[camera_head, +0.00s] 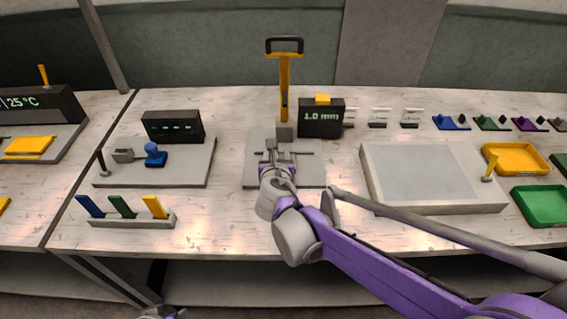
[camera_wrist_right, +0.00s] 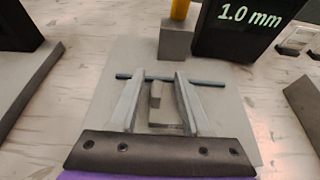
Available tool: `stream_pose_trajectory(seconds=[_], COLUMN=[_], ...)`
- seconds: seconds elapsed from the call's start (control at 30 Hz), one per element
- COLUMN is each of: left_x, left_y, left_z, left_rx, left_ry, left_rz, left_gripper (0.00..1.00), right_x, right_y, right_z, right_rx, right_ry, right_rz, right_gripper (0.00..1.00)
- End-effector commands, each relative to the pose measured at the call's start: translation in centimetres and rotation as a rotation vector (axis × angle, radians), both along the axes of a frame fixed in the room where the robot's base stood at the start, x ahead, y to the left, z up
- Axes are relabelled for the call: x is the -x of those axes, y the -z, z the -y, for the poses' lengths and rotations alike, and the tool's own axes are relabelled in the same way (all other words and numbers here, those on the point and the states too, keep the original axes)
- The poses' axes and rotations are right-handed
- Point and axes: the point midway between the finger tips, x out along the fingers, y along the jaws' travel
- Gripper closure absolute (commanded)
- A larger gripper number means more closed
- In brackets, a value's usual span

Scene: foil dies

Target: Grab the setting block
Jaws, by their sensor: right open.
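A small grey block (camera_wrist_right: 156,90), which looks like the setting block, stands on a grey plate (camera_wrist_right: 103,85) in the right wrist view. My right gripper (camera_wrist_right: 154,80) is open, with one finger on each side of the block and a visible gap to each. In the head view my right gripper (camera_head: 271,150) is over the same plate (camera_head: 257,181) and hides most of the block. A thin dark bar (camera_wrist_right: 135,76) crosses the plate just behind the block. Only a small piece of my left arm's end (camera_head: 162,313) shows at the bottom edge of the head view.
A yellow-handled lever (camera_head: 284,88) on a grey post and a black display (camera_head: 321,118) reading 1.0 mm stand behind the plate. A large grey slab (camera_head: 373,195) lies to the right, and a rack (camera_head: 130,221) with coloured pieces to the left.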

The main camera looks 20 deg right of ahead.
Motion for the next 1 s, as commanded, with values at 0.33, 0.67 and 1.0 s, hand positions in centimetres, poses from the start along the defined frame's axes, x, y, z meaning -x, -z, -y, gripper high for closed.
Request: stream_pose_trajectory(seconds=[0.33, 0.67, 1.0], left_x=[0.0, 0.0, 0.0], left_y=[0.4, 0.4, 0.4], left_z=[0.0, 0.0, 0.0], left_rx=[0.000, 0.000, 0.000], left_ry=[0.000, 0.000, 0.000], left_rz=[-0.001, -0.001, -0.001], left_gripper=[0.53, 0.53, 0.53], right_x=[-3.0, -3.0, -3.0], right_y=[1.3, 1.3, 1.3], right_z=[0.6, 0.6, 0.6], right_rx=[-0.001, -0.001, -0.001], right_ry=[-0.001, -0.001, -0.001], right_rz=[0.000, 0.000, 0.000], right_gripper=[0.53, 0.83, 1.00])
